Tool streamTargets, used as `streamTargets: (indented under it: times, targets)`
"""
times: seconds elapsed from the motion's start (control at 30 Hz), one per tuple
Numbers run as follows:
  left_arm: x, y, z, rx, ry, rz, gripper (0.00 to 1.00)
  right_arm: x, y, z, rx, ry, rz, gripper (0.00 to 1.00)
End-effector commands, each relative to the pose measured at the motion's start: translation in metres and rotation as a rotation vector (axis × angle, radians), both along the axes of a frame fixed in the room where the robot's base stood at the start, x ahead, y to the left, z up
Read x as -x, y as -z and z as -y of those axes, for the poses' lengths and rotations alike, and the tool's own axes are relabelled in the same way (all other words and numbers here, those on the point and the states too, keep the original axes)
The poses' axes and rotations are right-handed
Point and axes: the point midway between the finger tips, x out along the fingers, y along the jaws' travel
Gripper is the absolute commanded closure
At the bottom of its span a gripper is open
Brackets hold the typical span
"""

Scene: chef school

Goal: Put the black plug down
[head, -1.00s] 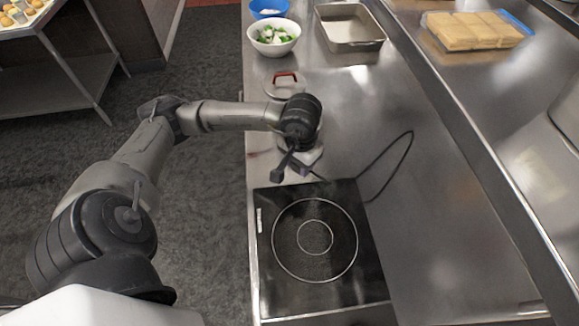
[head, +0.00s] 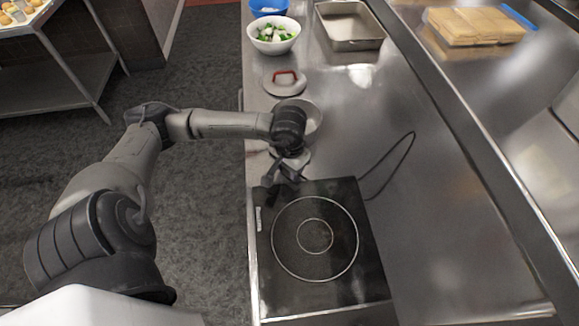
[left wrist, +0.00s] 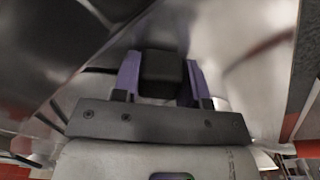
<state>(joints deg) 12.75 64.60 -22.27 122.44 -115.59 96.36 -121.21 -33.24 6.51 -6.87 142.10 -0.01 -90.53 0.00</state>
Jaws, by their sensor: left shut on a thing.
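In the left wrist view the black plug (left wrist: 162,70) is a dark block held between the two purple fingers of my left gripper (left wrist: 162,82). In the head view my left gripper (head: 287,176) is over the left part of the steel counter, at the back left edge of the black cooktop. A dark piece, which looks like the plug, shows at its left side, partly hidden by the gripper. I cannot tell whether the plug touches the counter. My right gripper is not in view.
The cooktop (head: 315,285) has a black cable (head: 412,142) looped to its right. Behind the gripper are a pot (head: 313,122), partly hidden by my arm, a lid with a red handle (head: 284,90) and a bowl of vegetables (head: 273,48).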

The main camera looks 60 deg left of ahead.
Motion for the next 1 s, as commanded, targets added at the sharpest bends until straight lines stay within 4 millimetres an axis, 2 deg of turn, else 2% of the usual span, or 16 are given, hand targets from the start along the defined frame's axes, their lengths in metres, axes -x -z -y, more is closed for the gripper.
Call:
streamTargets:
  times: [0.27, 0.3, 0.53, 0.83, 1.0]
  targets:
    - [0.000, 0.004, 0.000, -0.001, 0.000, 0.001, 0.87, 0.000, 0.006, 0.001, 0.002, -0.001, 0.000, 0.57]
    - [0.000, 0.003, 0.000, -0.001, 0.000, 0.000, 0.56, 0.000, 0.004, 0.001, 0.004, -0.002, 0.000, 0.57]
    - [0.000, 0.003, 0.000, 0.000, 0.000, 0.000, 0.35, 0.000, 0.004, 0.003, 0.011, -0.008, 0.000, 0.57]
    - [0.000, 0.000, 0.000, 0.000, 0.000, 0.000, 0.35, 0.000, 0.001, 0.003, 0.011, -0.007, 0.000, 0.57]
    - [-0.001, -0.019, 0.000, 0.000, 0.000, 0.004, 0.35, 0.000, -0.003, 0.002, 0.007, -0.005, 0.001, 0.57]
